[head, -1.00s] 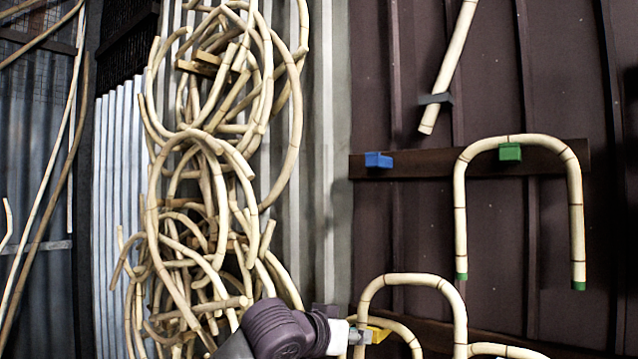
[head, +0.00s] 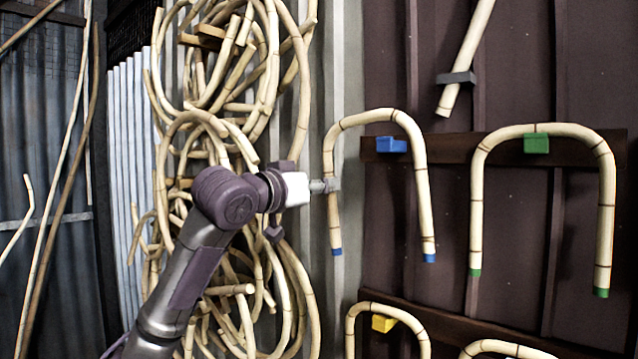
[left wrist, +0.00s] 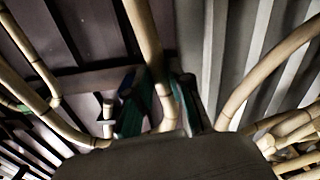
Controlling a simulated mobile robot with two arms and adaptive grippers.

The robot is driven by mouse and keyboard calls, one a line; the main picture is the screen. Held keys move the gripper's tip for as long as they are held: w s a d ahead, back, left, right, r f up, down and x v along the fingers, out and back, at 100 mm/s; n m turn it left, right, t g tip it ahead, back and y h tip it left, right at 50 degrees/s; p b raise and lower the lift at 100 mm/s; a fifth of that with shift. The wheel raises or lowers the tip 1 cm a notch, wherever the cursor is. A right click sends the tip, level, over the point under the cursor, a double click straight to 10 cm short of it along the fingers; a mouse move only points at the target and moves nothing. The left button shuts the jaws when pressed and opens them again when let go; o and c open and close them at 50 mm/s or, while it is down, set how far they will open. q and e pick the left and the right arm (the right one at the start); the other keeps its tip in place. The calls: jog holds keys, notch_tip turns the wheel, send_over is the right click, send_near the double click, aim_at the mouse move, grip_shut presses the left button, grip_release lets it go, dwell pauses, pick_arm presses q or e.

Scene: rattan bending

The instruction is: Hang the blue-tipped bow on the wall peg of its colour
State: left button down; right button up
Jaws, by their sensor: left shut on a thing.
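The blue-tipped bow (head: 417,165) is a pale U-shaped rattan piece, arch up, with blue ends pointing down. My left gripper (head: 331,186) is shut on its left leg; the leg also passes between the fingers in the left wrist view (left wrist: 155,90). The blue peg (head: 391,145) sits on the upper dark rail, inside the bow's outline and a little below the underside of its arch. A small gap shows between them. I cannot tell whether the arch is in front of the peg or over it. My right gripper is out of view.
A green-tipped bow (head: 478,190) hangs on the green peg (head: 536,143) to the right. Below, another bow (head: 352,322) hangs at the yellow peg (head: 383,323). A straight cane in a dark clip (head: 456,78) is above. Tangled rattan (head: 300,290) fills the left wall.

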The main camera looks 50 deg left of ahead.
pick_arm(q)
jog(key=w+a+f+p, duration=0.1)
jog(key=w+p, duration=0.2)
jog(key=w, duration=0.6)
jog(key=shift+w+f+p, duration=0.15)
jog(key=shift+f+p, duration=0.15)
jog(key=shift+p, duration=0.1)
dwell(0.7)
jog(key=c, duration=1)
grip_release()
jog(key=s, duration=0.8)
jog(key=s+d, duration=0.1)
jog(key=s, duration=0.3)
jog(key=shift+d, duration=0.1)
